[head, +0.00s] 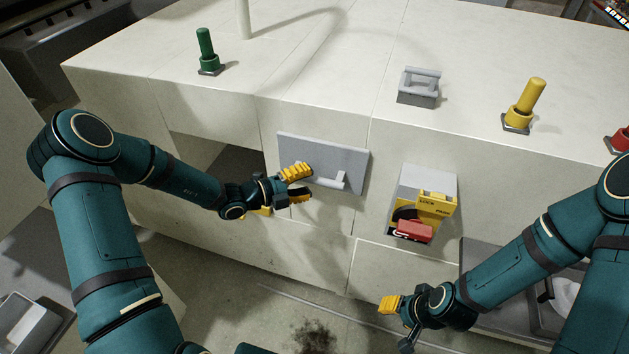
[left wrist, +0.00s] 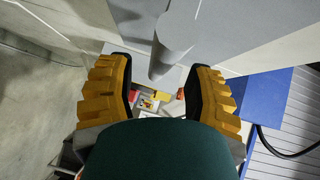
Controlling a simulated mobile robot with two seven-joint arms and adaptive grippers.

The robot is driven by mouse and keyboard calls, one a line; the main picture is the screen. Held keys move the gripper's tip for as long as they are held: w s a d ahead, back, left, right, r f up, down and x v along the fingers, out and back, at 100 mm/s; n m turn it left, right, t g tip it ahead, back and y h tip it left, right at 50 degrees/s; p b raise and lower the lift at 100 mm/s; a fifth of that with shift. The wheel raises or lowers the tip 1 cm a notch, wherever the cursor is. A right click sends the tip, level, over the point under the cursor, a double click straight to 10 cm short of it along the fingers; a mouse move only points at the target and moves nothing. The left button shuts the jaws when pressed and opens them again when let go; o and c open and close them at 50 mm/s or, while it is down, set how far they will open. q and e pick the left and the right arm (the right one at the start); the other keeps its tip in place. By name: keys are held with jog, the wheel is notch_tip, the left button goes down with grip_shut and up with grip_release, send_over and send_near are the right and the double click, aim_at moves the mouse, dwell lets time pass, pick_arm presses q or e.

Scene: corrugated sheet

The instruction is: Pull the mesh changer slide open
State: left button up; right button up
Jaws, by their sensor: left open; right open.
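The mesh changer slide appears as a grey rectangular front plate (head: 352,160) set in the pale cabinet face, with a light grey bar handle (head: 334,183). My left gripper (head: 304,184) is open in front of the plate, at the left end of the handle. In the left wrist view the handle (left wrist: 174,45) reaches in from the top toward the gap between the open yellow fingers (left wrist: 163,90). I cannot tell whether they touch it. The plate (left wrist: 225,25) lies beyond. My right gripper (head: 397,322) is open and empty, low in front of the cabinet.
A lock box (head: 437,178) with a yellow plate and red handle sits right of the slide. A dark opening (head: 240,165) lies behind my left wrist. On top stand a green peg (head: 206,48), a grey handled block (head: 419,88) and a yellow peg (head: 526,103).

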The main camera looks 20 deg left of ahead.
pick_arm(q)
jog(key=shift+x, duration=1.4)
jog(key=shift+o, duration=0.3)
grip_shut()
